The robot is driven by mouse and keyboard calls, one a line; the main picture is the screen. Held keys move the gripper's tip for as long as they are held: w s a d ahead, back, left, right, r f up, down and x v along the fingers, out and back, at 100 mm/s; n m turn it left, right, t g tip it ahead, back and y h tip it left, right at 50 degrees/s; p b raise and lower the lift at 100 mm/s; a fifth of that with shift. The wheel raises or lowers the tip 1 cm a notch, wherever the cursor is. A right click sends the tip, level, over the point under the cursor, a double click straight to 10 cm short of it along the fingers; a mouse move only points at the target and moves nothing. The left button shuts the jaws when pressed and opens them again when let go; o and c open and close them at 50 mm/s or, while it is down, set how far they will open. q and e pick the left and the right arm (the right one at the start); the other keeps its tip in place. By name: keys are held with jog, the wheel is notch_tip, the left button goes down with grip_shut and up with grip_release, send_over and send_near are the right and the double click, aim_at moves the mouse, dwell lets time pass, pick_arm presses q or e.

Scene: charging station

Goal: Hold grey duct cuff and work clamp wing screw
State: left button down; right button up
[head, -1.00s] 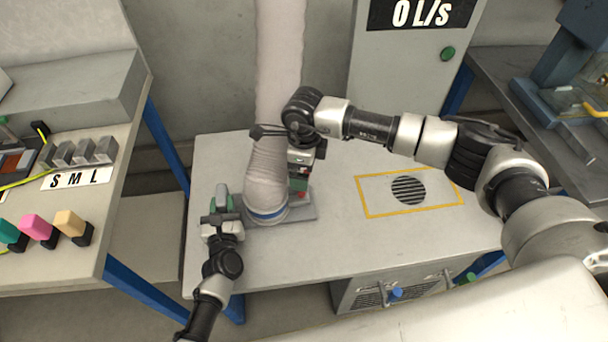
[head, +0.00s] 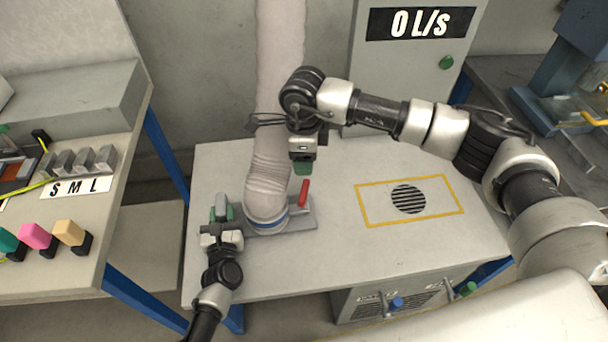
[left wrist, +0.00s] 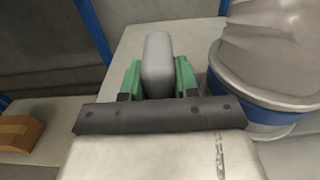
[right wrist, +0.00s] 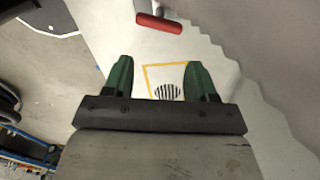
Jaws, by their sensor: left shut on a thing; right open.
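The pale fabric duct (head: 268,180) stands on the grey base plate (head: 300,220) and has a blue band (head: 270,222) near its bottom. My left gripper (head: 222,215) is shut on a grey rounded grip (left wrist: 158,62), seemingly part of the duct cuff, left of the duct. The red wing screw (head: 304,193) stands at the plate's right side, and it also shows at the top of the right wrist view (right wrist: 158,23). My right gripper (head: 303,168) is open and empty, apart from the red screw and above it. Its green fingers (right wrist: 160,75) show nothing between them.
A yellow-framed round vent (head: 409,199) lies to the right on the table (head: 350,260). A cabinet reading "0 L/s" (head: 405,70) stands behind. Left is a bench with coloured blocks (head: 38,236). The table's middle is clear.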

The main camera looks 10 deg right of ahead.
aim_at(304, 190)
jog(key=shift+n, duration=0.9)
jog(key=shift+c, duration=0.9)
notch_tip(304, 190, down, 12)
jog(key=n, duration=1.4)
grip_shut()
